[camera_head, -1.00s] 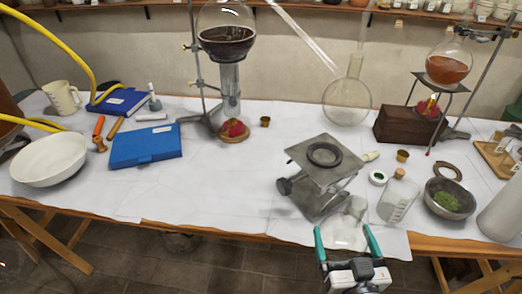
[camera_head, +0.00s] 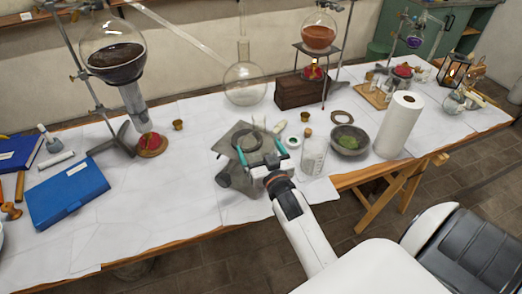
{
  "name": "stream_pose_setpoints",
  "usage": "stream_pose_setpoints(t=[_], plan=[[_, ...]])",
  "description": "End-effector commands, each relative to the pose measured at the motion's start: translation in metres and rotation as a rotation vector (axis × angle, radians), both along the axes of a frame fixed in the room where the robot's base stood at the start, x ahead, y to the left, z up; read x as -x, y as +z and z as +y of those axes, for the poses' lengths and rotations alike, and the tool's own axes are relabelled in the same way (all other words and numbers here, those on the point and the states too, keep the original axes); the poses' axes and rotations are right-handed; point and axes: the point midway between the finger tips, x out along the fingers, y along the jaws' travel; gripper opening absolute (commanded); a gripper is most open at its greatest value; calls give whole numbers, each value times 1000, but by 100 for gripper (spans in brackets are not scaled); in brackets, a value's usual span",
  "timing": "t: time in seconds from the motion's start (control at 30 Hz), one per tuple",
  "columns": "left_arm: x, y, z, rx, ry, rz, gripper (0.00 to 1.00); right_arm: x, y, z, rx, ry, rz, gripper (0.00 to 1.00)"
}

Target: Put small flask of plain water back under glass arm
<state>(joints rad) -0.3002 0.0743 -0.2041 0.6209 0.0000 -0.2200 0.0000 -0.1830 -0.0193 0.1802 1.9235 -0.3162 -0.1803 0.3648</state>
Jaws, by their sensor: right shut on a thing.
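My right gripper (camera_head: 261,143) has teal fingers and is shut on a small clear glass flask (camera_head: 259,124), faintly seen between and beyond the fingertips. The gripper and flask are in front of and over the grey lab jack (camera_head: 236,179), partly covering it; I cannot tell whether the flask touches the jack. The glass arm (camera_head: 180,34) is a long thin tube slanting down to the right from the upper left. A large clear round flask (camera_head: 245,86) stands behind the jack, near the lower end of the arm. My left gripper is not in view.
A retort with dark liquid (camera_head: 112,55) stands on the left. A wooden block (camera_head: 298,92) is behind right. A clear beaker (camera_head: 314,158), green-filled bowl (camera_head: 349,141) and white roll (camera_head: 398,125) stand right. A blue book (camera_head: 67,193) lies left. Cloth between book and jack is clear.

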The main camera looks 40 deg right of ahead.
Motion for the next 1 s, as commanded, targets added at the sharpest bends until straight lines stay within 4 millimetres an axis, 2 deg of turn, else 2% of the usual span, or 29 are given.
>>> stream_pose_setpoints(t=[0.03,0.17,0.23,1.0], plan=[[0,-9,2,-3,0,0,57,-1,-8,0,1,1,-2,59],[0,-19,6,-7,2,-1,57,-4,-17,-1,0,1,-1,59],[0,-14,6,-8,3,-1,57,-11,-11,-2,1,1,-3,59],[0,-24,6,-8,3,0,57,-71,-12,-17,0,1,-2,59]])
